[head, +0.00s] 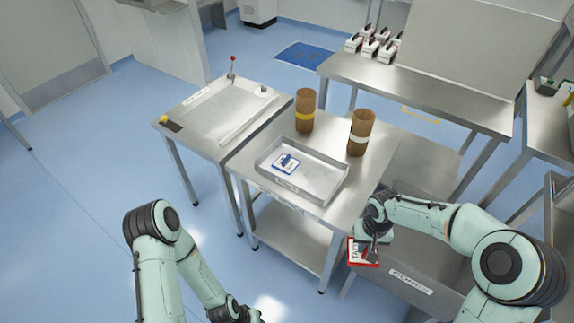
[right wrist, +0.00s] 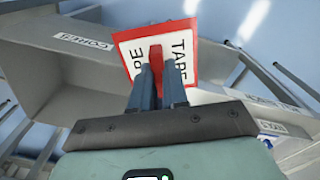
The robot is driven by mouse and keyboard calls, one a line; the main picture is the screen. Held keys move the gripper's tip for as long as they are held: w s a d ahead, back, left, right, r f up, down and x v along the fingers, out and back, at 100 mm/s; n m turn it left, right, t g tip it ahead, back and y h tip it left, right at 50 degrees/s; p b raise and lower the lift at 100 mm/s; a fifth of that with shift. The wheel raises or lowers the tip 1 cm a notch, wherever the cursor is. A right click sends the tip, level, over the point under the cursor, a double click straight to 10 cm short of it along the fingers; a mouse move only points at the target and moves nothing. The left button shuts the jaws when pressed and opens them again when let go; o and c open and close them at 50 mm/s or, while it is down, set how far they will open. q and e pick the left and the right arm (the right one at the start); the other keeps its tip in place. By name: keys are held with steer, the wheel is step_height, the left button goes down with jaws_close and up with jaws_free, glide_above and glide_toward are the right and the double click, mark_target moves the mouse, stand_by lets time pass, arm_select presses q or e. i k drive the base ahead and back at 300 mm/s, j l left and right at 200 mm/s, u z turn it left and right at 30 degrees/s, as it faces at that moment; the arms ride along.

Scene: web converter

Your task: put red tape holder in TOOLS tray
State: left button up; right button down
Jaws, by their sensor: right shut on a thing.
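The red tape holder (head: 359,257) is a flat red-edged card lettered TAPE, hanging at the front of the cores bin in the head view. My right gripper (head: 371,246) is shut on it. In the right wrist view the holder (right wrist: 184,38) sticks out beyond the fingers (right wrist: 160,82), its red grip between them. A shallow metal tray (head: 326,182) stands on the middle table, left of and beyond my right gripper. Its front label is too small to read. A blue-and-white holder (head: 286,163) lies in its left part. My left arm shows at lower left; its fingers are out of view.
A grey bin labelled CORES (head: 420,272) stands below my right forearm. Two brown rolls (head: 305,112) (head: 360,135) stand upright behind the tray. The tray's right half is clear. A perforated metal table (head: 220,110) adjoins on the left.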

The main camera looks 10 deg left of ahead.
mark_target(317, 178)
steer(key=i+j, duration=0.1)
steer(key=j, duration=0.2)
steer(key=i+j, duration=0.15)
steer(key=j, duration=0.15)
steer(key=i+j, duration=0.1)
steer(key=j, duration=0.2)
steer(key=i+l+u, duration=0.15)
steer(key=i, duration=0.6)
